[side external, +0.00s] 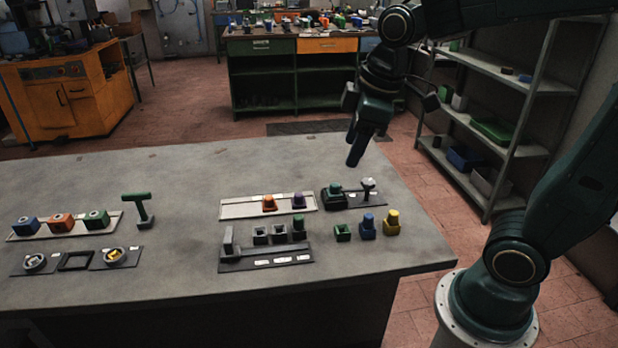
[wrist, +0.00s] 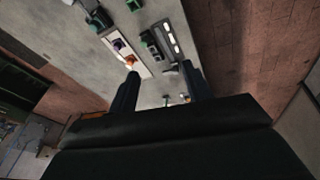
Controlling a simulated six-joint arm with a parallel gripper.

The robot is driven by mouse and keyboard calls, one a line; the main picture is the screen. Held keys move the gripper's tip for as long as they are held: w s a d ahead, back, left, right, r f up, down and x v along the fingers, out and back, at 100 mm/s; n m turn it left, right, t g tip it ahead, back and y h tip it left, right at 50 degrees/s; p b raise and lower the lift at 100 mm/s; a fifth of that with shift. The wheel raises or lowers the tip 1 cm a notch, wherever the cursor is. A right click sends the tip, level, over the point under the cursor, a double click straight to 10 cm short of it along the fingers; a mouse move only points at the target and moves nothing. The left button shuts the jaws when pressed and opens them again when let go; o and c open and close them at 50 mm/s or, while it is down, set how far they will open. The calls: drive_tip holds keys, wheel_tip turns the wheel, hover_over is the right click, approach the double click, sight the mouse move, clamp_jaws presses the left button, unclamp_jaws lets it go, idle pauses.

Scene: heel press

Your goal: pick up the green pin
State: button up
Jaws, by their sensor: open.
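My gripper (side external: 354,163) hangs well above the back right of the table, apart from the pin. Its two fingers are spread and empty in the wrist view (wrist: 160,70). A green block (side external: 343,232) with a square opening stands right of the fixture.
A blue piece (side external: 368,226) and a yellow piece (side external: 391,223) stand right of the green block. A pale tray (side external: 240,210) holding orange and purple pieces lies behind the fixture.

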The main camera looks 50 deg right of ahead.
drive_tip(key=w+d+f+n+g, duration=0.2)
drive_tip(key=w+f+n, duration=0.35)
drive_tip(key=w, duration=0.45)
drive_tip(key=n+g, duration=0.1)
drive_tip(key=n, duration=0.3)
hover_over(298, 216)
wheel_tip(298, 216, down, 9)
drive_tip(key=shift+s+r, duration=0.2)
drive_tip(key=shift+a+f, duration=0.1)
drive_tip(key=shift+f, duration=4.2)
drive_tip(key=shift+f, duration=0.1)
drive_tip(key=shift+w+f, duration=0.1)
drive_tip(key=shift+f, duration=2.4)
drive_tip(key=shift+c, duration=0.2)
